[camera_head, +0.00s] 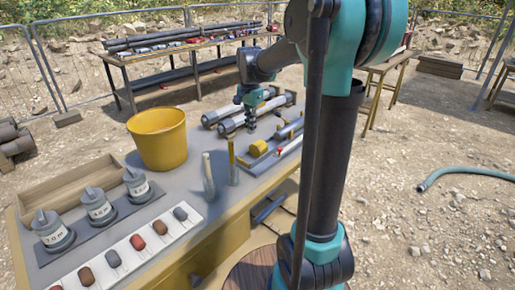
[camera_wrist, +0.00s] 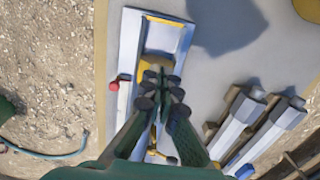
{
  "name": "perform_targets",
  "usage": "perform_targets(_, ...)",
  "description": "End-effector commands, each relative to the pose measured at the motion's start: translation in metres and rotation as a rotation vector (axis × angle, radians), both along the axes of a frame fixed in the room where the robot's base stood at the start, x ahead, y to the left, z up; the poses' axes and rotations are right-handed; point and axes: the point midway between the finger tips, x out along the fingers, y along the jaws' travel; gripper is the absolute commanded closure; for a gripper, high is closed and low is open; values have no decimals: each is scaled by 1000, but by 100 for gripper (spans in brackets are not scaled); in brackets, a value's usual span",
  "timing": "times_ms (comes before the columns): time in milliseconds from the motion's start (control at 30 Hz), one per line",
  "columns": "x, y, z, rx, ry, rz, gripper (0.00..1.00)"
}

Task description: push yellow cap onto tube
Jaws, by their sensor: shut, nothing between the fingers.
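A yellow cap (camera_head: 258,148) lies at a long pale holder (camera_head: 289,147) on the bench. In the wrist view the cap (camera_wrist: 153,66) shows just past my fingertips, partly hidden by them. My gripper (camera_head: 250,124) points down above the bench, close to the cap; contact cannot be told. In the wrist view my gripper (camera_wrist: 161,92) has its fingers together with nothing held. The fingers hide much of the holder (camera_wrist: 128,60), so the cap's fit with a tube cannot be seen. Two grey tubes with pale ends (camera_head: 235,125) lie behind the gripper.
A yellow bucket (camera_head: 158,138) and two upright rods (camera_head: 208,176) stand left of the holder. A red knob (camera_wrist: 118,82) sits at the holder's side. Labelled canisters (camera_head: 100,207) and a sample strip (camera_head: 137,242) fill the near left.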

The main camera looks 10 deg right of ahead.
Motion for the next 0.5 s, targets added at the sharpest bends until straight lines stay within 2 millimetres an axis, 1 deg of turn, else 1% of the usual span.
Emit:
perform_targets(167,0,0,-17,1,-2,-6,100)
perform_targets(500,0,0,-75,1,-1,-5,100)
